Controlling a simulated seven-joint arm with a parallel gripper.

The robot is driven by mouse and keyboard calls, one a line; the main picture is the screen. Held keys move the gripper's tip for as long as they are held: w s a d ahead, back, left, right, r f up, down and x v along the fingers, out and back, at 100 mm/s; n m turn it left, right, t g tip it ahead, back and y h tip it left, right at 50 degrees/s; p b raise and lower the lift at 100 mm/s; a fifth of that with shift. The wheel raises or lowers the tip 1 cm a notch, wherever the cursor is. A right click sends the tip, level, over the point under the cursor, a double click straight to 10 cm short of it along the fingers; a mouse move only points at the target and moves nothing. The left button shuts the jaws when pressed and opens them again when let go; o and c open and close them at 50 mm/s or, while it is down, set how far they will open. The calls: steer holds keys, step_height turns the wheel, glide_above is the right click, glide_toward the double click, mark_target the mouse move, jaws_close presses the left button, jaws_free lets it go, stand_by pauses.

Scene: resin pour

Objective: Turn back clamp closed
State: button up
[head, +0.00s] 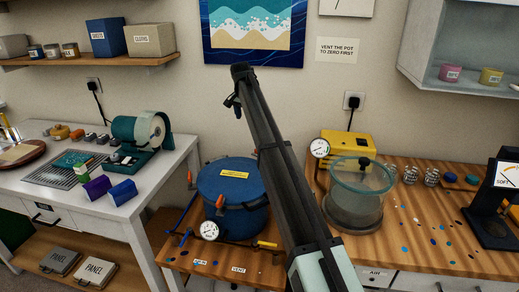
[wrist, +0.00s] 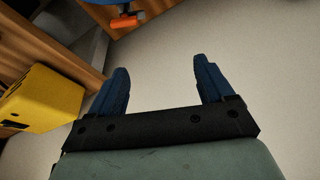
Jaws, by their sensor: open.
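The blue pot (head: 232,190) stands on the wooden bench with its lid on and orange-handled clamps around the rim. The back clamp (head: 254,154) shows as a small orange piece at the lid's far edge, partly hidden by my arm. In the wrist view an orange clamp handle (wrist: 125,21) hangs by the blue pot's edge at the top, probably the back clamp. Its open or shut state is unclear. My gripper (head: 235,103) is high above and behind the pot, near the wall. In the wrist view my gripper (wrist: 160,64) is open and empty, apart from the handle.
A yellow unit (head: 352,149) stands behind a clear chamber (head: 357,185) on the right. The yellow unit also shows in the wrist view (wrist: 42,99). A gauge (head: 209,230) stands at the pot's front. The wall (head: 180,100) is close behind.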

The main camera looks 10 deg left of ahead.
steer(key=d+m+g, duration=0.1)
steer(key=d+g, duration=0.2)
steer(key=d, duration=0.2)
steer(key=f, duration=1.4)
steer(key=shift+s+d+f, duration=0.15)
steer(key=shift+s+f, duration=0.15)
steer(key=shift+c, duration=0.2)
steer(key=c, duration=1)
